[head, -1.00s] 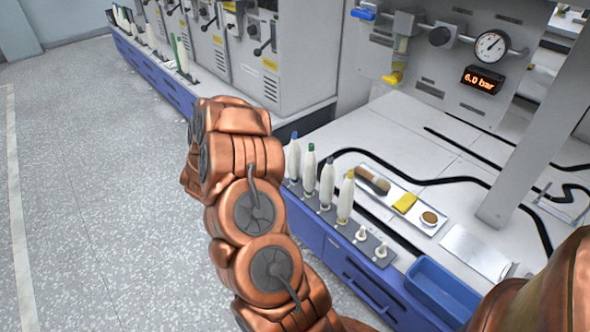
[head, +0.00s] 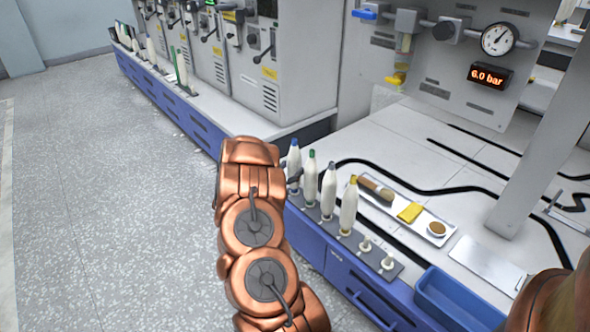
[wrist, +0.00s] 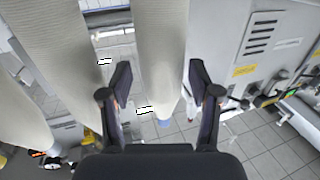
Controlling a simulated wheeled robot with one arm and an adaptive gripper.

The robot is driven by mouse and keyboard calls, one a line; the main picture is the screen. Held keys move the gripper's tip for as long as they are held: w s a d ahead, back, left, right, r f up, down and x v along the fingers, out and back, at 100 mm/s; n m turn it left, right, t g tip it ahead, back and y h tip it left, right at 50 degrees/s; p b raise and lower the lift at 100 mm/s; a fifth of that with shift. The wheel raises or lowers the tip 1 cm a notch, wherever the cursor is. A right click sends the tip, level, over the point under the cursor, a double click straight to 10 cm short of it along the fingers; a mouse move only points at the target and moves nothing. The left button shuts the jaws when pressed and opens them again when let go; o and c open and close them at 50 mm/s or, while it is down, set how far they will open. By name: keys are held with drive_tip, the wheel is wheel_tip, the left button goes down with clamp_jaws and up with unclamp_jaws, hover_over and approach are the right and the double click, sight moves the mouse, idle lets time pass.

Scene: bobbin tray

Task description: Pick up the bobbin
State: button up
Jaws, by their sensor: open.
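A white bobbin with a blue tip (head: 293,160) stands upright at the far left end of a row on the dark bobbin tray (head: 323,229). In the wrist view the blue-tipped bobbin (wrist: 162,60) shows between the two fingers of my open gripper (wrist: 160,75), with gaps on both sides. In the head view my arm hides most of the gripper; a small dark part shows beside this bobbin. Bobbins with green (head: 311,180), grey (head: 328,192) and yellow (head: 348,207) tips follow to the right.
Two empty pegs (head: 376,254) are at the tray's near end. A blue bin (head: 460,300) is at lower right. In the wrist view other bobbins (wrist: 65,65) stand close on the left.

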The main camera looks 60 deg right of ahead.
drive_tip(key=shift+w+d+f+b, duration=0.1)
drive_tip(key=shift+d+b, duration=0.2)
drive_tip(key=shift+d, duration=1.05)
drive_tip(key=c, duration=1)
